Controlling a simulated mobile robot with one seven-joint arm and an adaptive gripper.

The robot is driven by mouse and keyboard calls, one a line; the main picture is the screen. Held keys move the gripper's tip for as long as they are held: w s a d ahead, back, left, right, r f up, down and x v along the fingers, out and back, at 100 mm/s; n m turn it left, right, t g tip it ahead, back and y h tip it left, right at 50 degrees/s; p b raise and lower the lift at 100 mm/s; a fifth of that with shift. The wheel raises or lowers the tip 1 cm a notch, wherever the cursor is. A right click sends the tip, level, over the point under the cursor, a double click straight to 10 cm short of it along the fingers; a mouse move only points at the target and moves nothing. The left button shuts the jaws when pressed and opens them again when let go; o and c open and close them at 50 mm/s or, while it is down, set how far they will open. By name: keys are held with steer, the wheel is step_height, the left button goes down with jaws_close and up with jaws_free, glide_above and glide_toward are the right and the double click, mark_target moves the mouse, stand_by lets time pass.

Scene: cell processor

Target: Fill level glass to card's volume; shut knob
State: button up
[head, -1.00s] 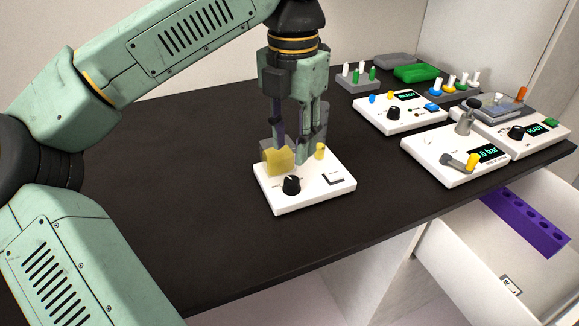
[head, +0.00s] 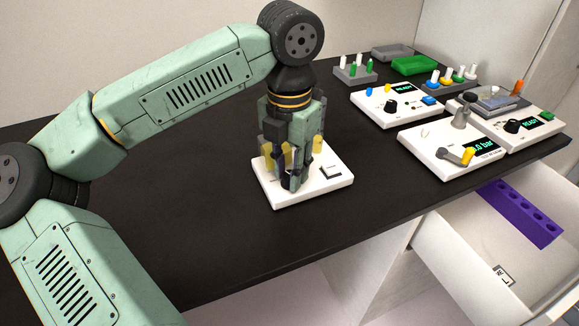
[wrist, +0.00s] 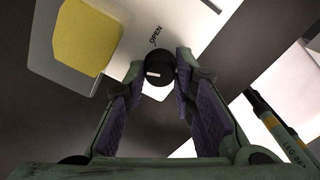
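A white box (head: 332,191) stands on the dark bench and carries a black knob (wrist: 158,68) with a white mark. In the wrist view "OPEN" is printed beside the knob. A yellow see-through block (wrist: 85,40) stands on the box, and shows behind my fingers in the head view. Its liquid level cannot be read. My gripper (head: 292,186) points down over the front of the box. Its fingers (wrist: 160,72) are apart, one on each side of the knob; contact is unclear. In the head view the gripper hides the knob. I cannot identify the volume card.
White devices with displays (head: 455,150) (head: 390,102) stand to the right. Racks with coloured vials (head: 355,77) and a green tray (head: 415,66) are at the back. An open drawer (head: 470,262) holds a purple rack (head: 522,213). The bench left of the box is clear.

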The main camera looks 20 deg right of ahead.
jaws_close()
steer(key=shift+f+n+b, duration=0.3)
steer(key=shift+n+b, duration=0.3)
steer(key=shift+b, duration=0.35)
steer(key=shift+n+b, duration=0.5)
steer(key=shift+b, duration=0.1)
steer(key=n+b, duration=0.1)
steer(key=n, duration=0.1)
steer(key=shift+r+n+b, duration=0.3)
steer(key=shift+n+b, duration=0.05)
steer(key=shift+n, duration=0.05)
steer(key=shift+o, duration=1.6)
jaws_free()
